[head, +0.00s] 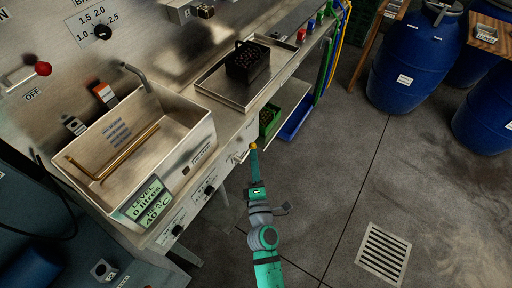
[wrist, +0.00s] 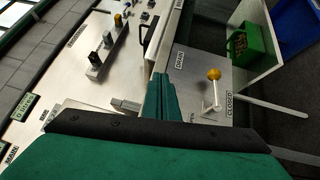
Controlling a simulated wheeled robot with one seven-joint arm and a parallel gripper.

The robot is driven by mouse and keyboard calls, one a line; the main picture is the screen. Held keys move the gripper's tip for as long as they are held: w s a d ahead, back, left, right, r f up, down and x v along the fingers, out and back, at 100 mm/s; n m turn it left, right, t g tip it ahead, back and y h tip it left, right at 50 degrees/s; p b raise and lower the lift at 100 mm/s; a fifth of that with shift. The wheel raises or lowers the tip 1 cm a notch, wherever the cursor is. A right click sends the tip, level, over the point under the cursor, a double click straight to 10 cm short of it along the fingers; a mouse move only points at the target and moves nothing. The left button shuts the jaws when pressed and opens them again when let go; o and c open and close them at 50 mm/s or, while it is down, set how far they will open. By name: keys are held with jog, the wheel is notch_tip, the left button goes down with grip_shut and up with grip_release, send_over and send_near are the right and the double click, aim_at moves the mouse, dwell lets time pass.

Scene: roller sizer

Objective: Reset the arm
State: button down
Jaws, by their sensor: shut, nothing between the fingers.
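My gripper (head: 254,158) is beside the front of the steel machine, below the tray shelf in the head view. Its teal fingers are shut and empty. In the wrist view the fingers (wrist: 162,92) point at the panel, left of a drain lever (wrist: 214,76) with a yellow knob. A gap shows between fingers and lever there. The knob (head: 253,146) also shows near the fingertips in the head view. The lever stands by labels reading DRAIN, OPEN and CLOSED.
A steel sink (head: 196,150) with a brass pipe is at left. A dark basket (head: 247,62) sits on a metal tray (head: 222,97). A green crate (head: 269,121) and blue tray (head: 294,126) lie below.

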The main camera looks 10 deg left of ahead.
jog(key=shift+a, duration=0.1)
jog(key=s+d+f+m+g, duration=0.1)
jog(key=s+d+f+m, duration=0.15)
jog(key=s, duration=0.35)
jog(key=s+d+f+m, duration=0.1)
jog(key=s+m, duration=0.2)
jog(key=s, duration=0.3)
jog(key=s+d+f+m+g, duration=0.1)
jog(key=s+d+m, duration=0.15)
jog(key=s, duration=0.35)
jog(key=s+r+m+g+h, duration=0.1)
jog(key=s+r+m+h, duration=0.3)
jog(key=s+m, duration=0.9)
jog(key=shift+s+a+m+g, duration=0.25)
jog(key=shift+s+m+g, duration=0.05)
jog(key=shift+s, duration=1.35)
jog(key=shift+r, duration=0.1)
